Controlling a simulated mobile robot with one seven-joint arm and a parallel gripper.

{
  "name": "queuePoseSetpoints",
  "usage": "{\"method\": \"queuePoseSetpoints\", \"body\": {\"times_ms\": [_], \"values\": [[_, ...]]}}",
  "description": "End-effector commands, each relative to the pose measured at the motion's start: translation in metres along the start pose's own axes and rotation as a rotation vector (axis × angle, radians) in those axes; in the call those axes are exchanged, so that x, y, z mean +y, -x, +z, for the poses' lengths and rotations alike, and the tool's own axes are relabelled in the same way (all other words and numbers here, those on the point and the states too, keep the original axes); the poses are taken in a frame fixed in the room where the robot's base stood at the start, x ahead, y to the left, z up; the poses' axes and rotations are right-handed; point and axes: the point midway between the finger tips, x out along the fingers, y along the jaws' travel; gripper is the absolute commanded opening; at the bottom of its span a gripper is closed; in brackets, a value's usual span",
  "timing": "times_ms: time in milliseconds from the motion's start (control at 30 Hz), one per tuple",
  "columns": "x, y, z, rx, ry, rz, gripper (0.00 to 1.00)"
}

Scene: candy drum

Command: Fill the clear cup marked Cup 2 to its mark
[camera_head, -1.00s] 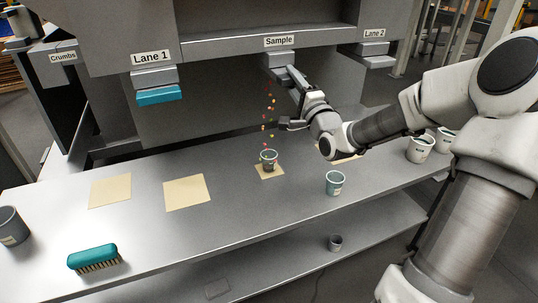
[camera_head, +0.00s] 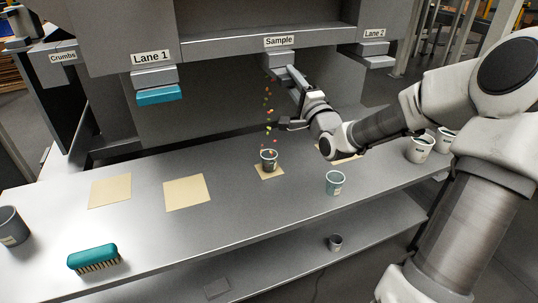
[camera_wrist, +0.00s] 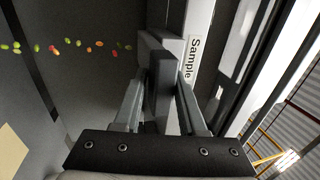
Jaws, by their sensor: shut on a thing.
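The Sample spout (camera_head: 280,60) juts out under its label, and my gripper (camera_head: 294,78) is shut on a grey part at it. The wrist view shows my gripper (camera_wrist: 160,85) shut on a flat grey plate beside the Sample label (camera_wrist: 190,60). Coloured candies (camera_head: 268,105) fall in a stream from the spout into a small cup (camera_head: 268,161) on a tan square. Candies show near its rim; its marking is too small to read. A pale clear-looking cup (camera_head: 335,184) stands to the right, its label also unreadable.
Lane 1 (camera_head: 156,76) has a teal piece below it; Lane 2 (camera_head: 375,52) is at right. A teal brush (camera_head: 93,258) and a grey cup (camera_head: 12,226) are at left. Two white tubs (camera_head: 420,149) stand right. Bare tan squares (camera_head: 186,193) lie left of centre.

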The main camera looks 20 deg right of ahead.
Motion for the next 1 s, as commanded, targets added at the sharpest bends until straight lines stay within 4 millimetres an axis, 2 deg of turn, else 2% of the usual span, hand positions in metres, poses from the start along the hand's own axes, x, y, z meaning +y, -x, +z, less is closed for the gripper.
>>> {"method": "queuePoseSetpoints", "body": {"times_ms": [33,533,800,1000], "values": [[-0.005,-0.002,0.000,0.000,0.003,-0.014,0.00],[-0.005,-0.004,0.000,-0.001,0.003,-0.014,0.00],[0.002,-0.030,0.001,-0.002,0.002,-0.017,0.00],[0.003,-0.037,0.000,-0.001,0.003,-0.016,0.00]]}}
